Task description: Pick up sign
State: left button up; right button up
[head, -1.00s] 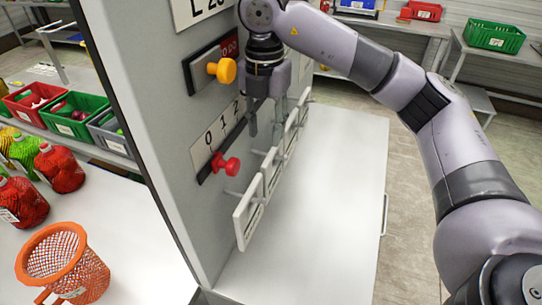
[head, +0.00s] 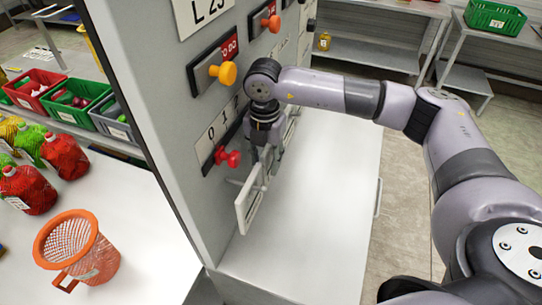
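White rectangular frames that look like signs stick out from the side of the grey cabinet. The nearest sign (head: 246,211) stands on edge above the white table top. Others behind it are mostly covered by my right arm and gripper. My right gripper (head: 267,178) points down at the upper far end of the nearest sign, with its fingers over or beside it. I cannot tell whether the fingers touch the sign or have closed on it. My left gripper is out of view.
The grey cabinet (head: 160,85) carries a yellow knob (head: 228,73), a red knob (head: 233,158) and an orange knob (head: 273,23). The white table top (head: 310,215) is clear. An orange mesh basket (head: 92,255) and red net bags (head: 63,155) are at left.

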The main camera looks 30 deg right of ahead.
jog(key=f, duration=0.1)
jog(key=f+p, duration=0.2)
jog(key=shift+w+d+f, duration=0.15)
jog(key=shift+d+f, duration=0.05)
jog(key=shift+d, duration=0.05)
jog(key=shift+f, duration=0.45)
grip_shut()
